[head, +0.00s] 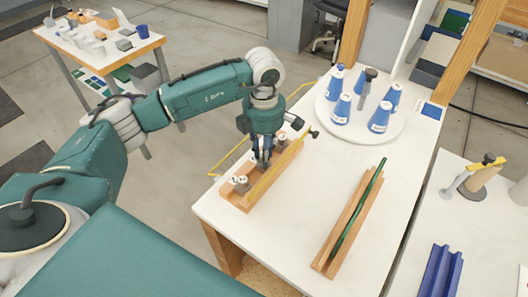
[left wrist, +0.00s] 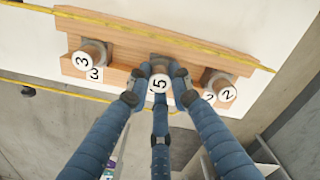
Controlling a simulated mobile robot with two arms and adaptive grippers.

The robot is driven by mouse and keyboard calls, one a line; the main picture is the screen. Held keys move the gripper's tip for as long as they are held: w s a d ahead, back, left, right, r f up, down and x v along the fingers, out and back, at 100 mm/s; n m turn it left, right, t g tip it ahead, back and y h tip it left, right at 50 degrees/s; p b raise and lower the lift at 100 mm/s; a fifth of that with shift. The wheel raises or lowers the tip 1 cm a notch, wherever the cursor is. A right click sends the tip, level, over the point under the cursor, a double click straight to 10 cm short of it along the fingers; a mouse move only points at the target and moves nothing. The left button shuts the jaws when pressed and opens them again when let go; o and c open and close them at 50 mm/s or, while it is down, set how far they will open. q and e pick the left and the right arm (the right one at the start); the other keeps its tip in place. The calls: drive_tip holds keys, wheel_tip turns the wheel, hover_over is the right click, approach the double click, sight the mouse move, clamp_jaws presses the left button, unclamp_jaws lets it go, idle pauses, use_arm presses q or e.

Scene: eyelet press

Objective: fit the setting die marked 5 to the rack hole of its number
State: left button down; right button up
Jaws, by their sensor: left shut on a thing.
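The setting die marked 5 (left wrist: 159,84) shows its round white numbered face between my left gripper's fingers. My left gripper (head: 262,163) is shut on it at the middle of the wooden rack (left wrist: 128,33); its fingers also show in the left wrist view (left wrist: 160,76). I cannot tell whether the die is in the hole or just above it, as the fingers hide its lower end. A die marked 3 (left wrist: 82,61) stands at one end of the rack, by a label 3. A die marked 2 (left wrist: 227,94) stands at the other end. My right gripper is not in view.
The rack (head: 233,200) lies near the white table's left edge. A wooden trough (head: 322,263) holding a dark green rod is to its right. Behind is a round white tray (head: 347,127) with several blue-and-white bottles. The tabletop between rack and trough is clear.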

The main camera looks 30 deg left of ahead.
use_arm(q)
drive_tip(key=shift+f+b, duration=0.4)
drive_tip(key=shift+f, duration=0.15)
drive_tip(key=c, duration=1.5)
unclamp_jaws()
drive_tip(key=shift+r, duration=0.1)
drive_tip(key=shift+r+p, duration=1.45)
drive_tip(key=shift+r, duration=1)
